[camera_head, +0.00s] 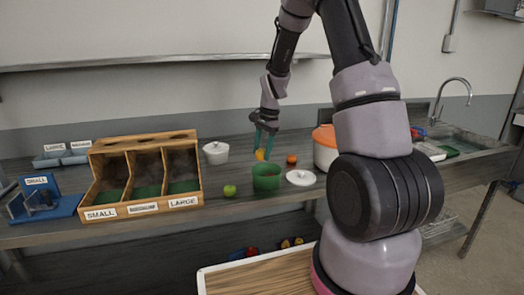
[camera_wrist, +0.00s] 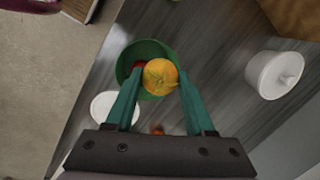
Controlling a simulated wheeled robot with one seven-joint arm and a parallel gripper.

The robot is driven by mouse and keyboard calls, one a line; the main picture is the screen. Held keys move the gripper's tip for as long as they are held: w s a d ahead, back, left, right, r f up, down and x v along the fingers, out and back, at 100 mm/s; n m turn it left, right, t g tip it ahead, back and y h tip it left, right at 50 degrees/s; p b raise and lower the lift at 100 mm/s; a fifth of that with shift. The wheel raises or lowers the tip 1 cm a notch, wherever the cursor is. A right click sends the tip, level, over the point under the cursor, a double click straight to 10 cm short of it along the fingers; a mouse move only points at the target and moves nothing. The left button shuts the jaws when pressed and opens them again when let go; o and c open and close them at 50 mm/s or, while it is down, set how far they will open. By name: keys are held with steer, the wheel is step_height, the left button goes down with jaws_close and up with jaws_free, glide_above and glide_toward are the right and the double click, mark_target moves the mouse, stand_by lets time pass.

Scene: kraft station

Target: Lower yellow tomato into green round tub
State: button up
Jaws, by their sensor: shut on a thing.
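The yellow tomato (camera_head: 260,154) is held between the fingertips of my gripper (camera_head: 264,146), which points down. In the wrist view the yellow tomato (camera_wrist: 160,76), orange-yellow with a green stem, sits between the two green fingers of my gripper (camera_wrist: 160,84). The green round tub (camera_head: 267,181) stands on the counter, just below and in front of the tomato in the head view. In the wrist view the tomato covers part of the tub (camera_wrist: 126,61). A bit of something red (camera_wrist: 138,65) shows inside the tub.
A white lid (camera_head: 300,178) lies right of the tub, with an orange-red tomato (camera_head: 291,160) behind it. A green tomato (camera_head: 229,190) and a white lidded pot (camera_head: 215,153) are left. A wooden sorting box (camera_head: 150,207) stands further left, an orange-lidded pot (camera_head: 324,150) right.

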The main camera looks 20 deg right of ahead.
mark_target(262, 167)
steer(key=shift+f, duration=0.15)
stand_by(0.3)
steer(key=shift+f, duration=2.65)
steer(key=shift+f, duration=0.85)
steer(key=o, duration=1.4)
